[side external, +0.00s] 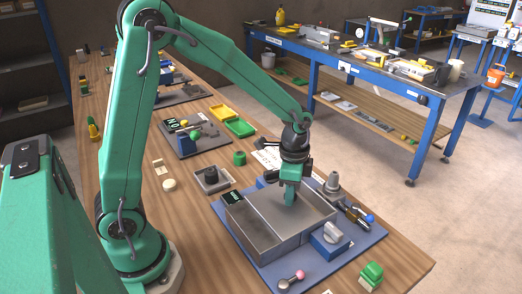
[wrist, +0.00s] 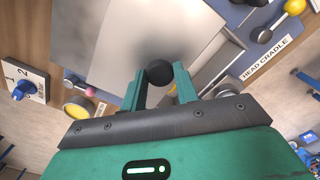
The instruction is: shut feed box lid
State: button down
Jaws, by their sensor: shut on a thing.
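The feed box (side external: 265,247) is a grey metal box on a blue base plate in the side view. Its flat grey lid (side external: 305,207) lies level on the right part of the top. A darker section at the left looks uncovered, but I cannot tell how wide the gap is. My gripper (side external: 290,196) points down onto the lid. In the wrist view my gripper (wrist: 160,85) is shut on a round black knob (wrist: 159,72), with one green finger on each side. The pale lid surface (wrist: 190,30) spreads behind the knob.
A grey dial on a blue block (side external: 330,238) stands at the box's front right. A pink-ball lever (side external: 291,280) is at the front of the base plate. A metal cylinder (side external: 332,185) and a blue-ended part (side external: 368,218) stand right.

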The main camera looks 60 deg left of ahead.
jog(key=w, duration=0.6)
jog(key=shift+w, duration=0.25)
jog(key=shift+r, duration=0.1)
jog(key=c, duration=1.1)
grip_release()
jog(key=shift+o, duration=0.2)
jog(key=shift+s, duration=0.1)
notch_tip(320, 180, up, 8)
